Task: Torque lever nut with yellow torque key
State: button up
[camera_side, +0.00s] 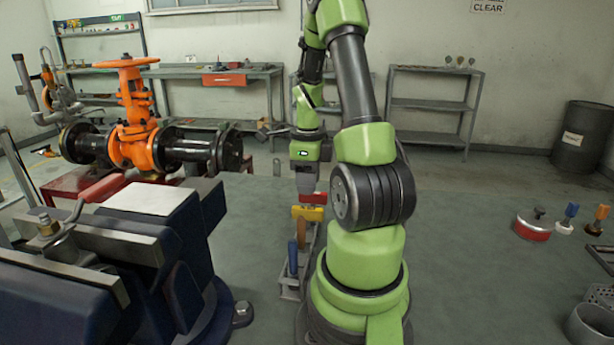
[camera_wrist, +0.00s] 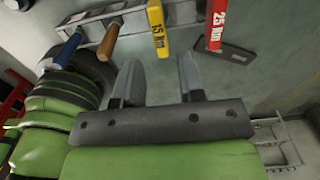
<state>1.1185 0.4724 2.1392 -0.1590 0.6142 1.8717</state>
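The yellow torque key (camera_wrist: 157,30), marked 15 Nm, hangs in a rack at the top centre of the wrist view. In the side view the yellow key (camera_side: 308,213) is beside my base, just below my gripper (camera_side: 307,184). In the wrist view my gripper (camera_wrist: 160,78) has its two fingers spread, with nothing between them. The yellow key lies beyond the fingertips, in line with the gap, apparently apart from them.
A red key (camera_wrist: 215,25), marked 25 Nm, hangs right of the yellow one. A brown handle (camera_wrist: 108,40) and a blue handle (camera_wrist: 68,50) are to its left. The rack (camera_side: 290,293) stands close to my base. An orange gate valve (camera_side: 135,115) stands at the left.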

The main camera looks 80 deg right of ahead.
aim_at(308, 208)
jog(key=shift+f, duration=3.2)
grip_shut()
jog(key=shift+r, duration=0.1)
jog(key=shift+r, duration=2.9)
